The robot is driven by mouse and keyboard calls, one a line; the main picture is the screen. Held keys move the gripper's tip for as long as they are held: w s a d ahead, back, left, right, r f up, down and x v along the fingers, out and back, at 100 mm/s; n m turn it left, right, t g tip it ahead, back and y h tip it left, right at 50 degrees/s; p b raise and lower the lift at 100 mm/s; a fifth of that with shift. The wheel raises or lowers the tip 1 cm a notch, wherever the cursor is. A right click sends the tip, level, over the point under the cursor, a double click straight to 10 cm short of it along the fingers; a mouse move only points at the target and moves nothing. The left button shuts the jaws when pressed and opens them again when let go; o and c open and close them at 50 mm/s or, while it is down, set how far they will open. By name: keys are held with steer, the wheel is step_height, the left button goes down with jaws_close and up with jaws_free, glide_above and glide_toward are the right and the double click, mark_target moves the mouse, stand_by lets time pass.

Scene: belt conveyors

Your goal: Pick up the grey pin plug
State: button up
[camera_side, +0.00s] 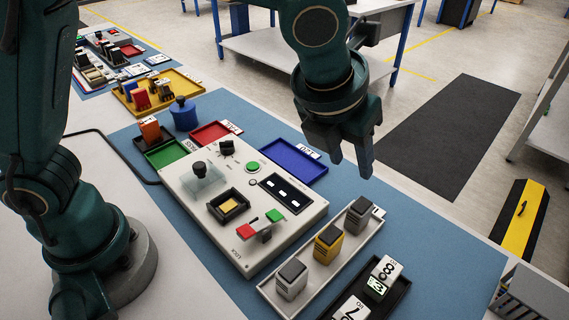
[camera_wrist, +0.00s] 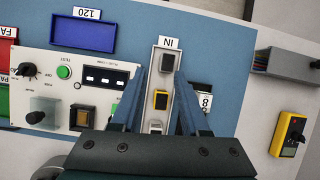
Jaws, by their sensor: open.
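A narrow light tray (camera_side: 262,286) marked IN holds three upright plugs with dark tops. The grey plug (camera_side: 358,215) stands at the far end, beside the IN label; it also shows in the wrist view (camera_wrist: 168,62). The yellow plug (camera_side: 328,244) stands in the middle and a paler, whitish plug (camera_side: 291,280) at the near end. My gripper (camera_side: 350,163) is open and empty, pointing down above the far end of the tray, apart from the plugs. In the wrist view its fingers (camera_wrist: 167,75) lie either side of the tray's line.
A control panel (camera_side: 205,238) with a knob, buttons and sockets stands left of the tray. A black tray (camera_side: 338,298) with numbered blocks lies close on the right. Blue (camera_side: 294,160), red (camera_side: 211,136) and green (camera_side: 165,155) trays lie behind the panel.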

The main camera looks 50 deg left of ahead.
mark_target(359, 208)
steer(key=shift+m+g, duration=0.4)
steer(key=f, duration=0.2)
steer(key=d+f, duration=0.1)
steer(key=f, duration=0.2)
steer(key=w+d+f, duration=0.1)
steer(key=f, duration=0.2)
steer(key=shift+f, duration=0.15)
steer(key=shift+w+x, duration=0.15)
steer(key=shift+x, duration=1.3)
steer(key=shift+w+x, duration=0.1)
steer(key=shift+x, duration=1.35)
jaws_close()
